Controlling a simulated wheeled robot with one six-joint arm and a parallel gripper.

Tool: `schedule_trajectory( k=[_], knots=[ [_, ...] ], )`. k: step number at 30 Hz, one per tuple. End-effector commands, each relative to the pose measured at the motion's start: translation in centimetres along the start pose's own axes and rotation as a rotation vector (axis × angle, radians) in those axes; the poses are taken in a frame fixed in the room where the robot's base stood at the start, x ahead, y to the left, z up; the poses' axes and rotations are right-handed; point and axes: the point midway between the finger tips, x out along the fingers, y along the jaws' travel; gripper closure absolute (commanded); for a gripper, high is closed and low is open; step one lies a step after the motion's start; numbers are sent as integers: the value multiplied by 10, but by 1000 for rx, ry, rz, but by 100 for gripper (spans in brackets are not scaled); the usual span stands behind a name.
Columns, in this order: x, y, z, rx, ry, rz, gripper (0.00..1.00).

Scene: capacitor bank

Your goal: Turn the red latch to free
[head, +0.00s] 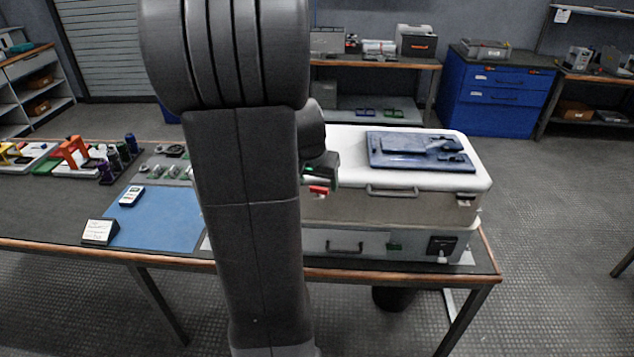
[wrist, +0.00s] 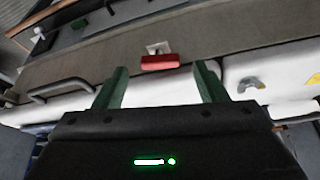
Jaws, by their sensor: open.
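The red latch (head: 319,190) is a small bar on the front of the brown-grey upper case (head: 345,207), left of its handle. In the wrist view the red latch (wrist: 160,62) lies crosswise under a small pale plate. My gripper (head: 320,170) is just above the latch in the head view, partly hidden by my arm. In the wrist view my gripper (wrist: 163,72) is open and empty, its two green fingers spread wider than the latch. The latch shows between the fingertips, apart from both. I cannot tell the remaining depth gap.
The case's white lid (head: 345,143) carries a blue plate (head: 385,157). A carry handle (head: 392,192) sticks out right of the latch. A grey lower case (head: 375,243) stands beneath. A blue mat (head: 165,225) with a meter (head: 131,196) lies on the table at left.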

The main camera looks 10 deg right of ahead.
Motion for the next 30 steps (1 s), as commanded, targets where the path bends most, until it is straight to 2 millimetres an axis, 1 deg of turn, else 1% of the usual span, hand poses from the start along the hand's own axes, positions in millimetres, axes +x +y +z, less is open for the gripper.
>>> schedule_trajectory(
  k=[1,6,17,21,24,30],
  knots=[
    [6,0,0,-1,-3,2,35],
    [19,0,0,-1,-1,0,35],
    [22,0,0,-1,0,-1,35],
    [22,0,0,-1,0,-1,62],
    [22,0,0,-1,0,-1,79],
    [21,0,0,-27,-1,-11,79]
  ],
)
